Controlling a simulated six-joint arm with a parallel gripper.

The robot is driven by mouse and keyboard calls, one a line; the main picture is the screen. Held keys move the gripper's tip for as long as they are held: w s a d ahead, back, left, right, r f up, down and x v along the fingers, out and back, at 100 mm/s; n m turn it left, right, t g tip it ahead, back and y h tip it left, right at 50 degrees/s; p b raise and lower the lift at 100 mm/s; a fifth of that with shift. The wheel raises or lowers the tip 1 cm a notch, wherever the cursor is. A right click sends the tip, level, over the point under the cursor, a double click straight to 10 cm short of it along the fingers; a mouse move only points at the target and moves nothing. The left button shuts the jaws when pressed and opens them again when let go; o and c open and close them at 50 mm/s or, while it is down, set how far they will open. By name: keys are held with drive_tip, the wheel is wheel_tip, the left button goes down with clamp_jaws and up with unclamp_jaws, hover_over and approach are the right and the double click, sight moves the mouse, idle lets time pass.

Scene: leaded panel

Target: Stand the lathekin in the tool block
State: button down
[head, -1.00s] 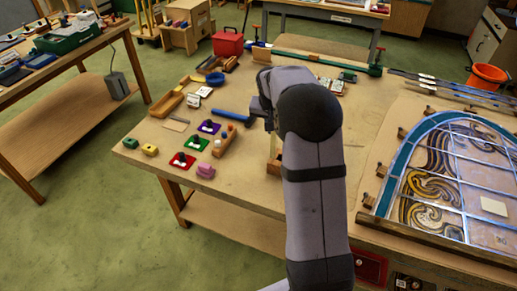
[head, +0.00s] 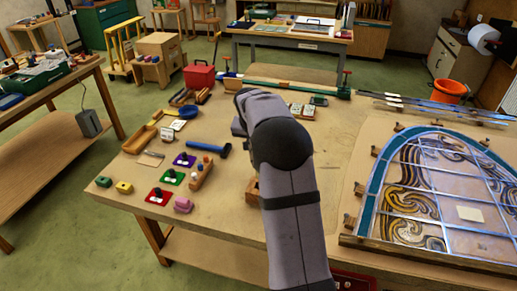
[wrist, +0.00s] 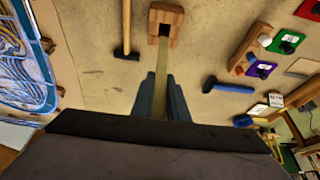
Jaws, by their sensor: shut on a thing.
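My gripper (wrist: 162,82) is shut on the lathekin (wrist: 162,58), a thin pale strip that points away from the jaws. The tool block (wrist: 166,20) is a small wooden block with a dark opening, at the top of the wrist view. The lathekin's far end meets the near edge of the block in that view; I cannot tell whether it is inside the opening. In the head view the block (head: 252,192) shows only in part beside my arm, and the jaws and lathekin are hidden behind the arm.
A blue-handled hammer (wrist: 232,87) and a wooden-handled hammer (wrist: 126,30) lie either side of the block. A wooden rack with pegs (head: 202,174) and coloured cards (head: 172,177) lie to the left. The leaded panel (head: 440,195) fills the right.

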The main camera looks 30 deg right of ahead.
drive_tip(key=shift+f+b, duration=3.25)
drive_tip(key=shift+f, duration=1.25)
drive_tip(key=c, duration=1.6)
unclamp_jaws()
drive_tip(key=shift+c, duration=0.2)
drive_tip(key=b+v, duration=0.2)
drive_tip(key=v, duration=0.5)
drive_tip(key=shift+b, duration=0.3)
drive_tip(key=shift+s+a+r, duration=0.1)
drive_tip(key=shift+a, duration=0.05)
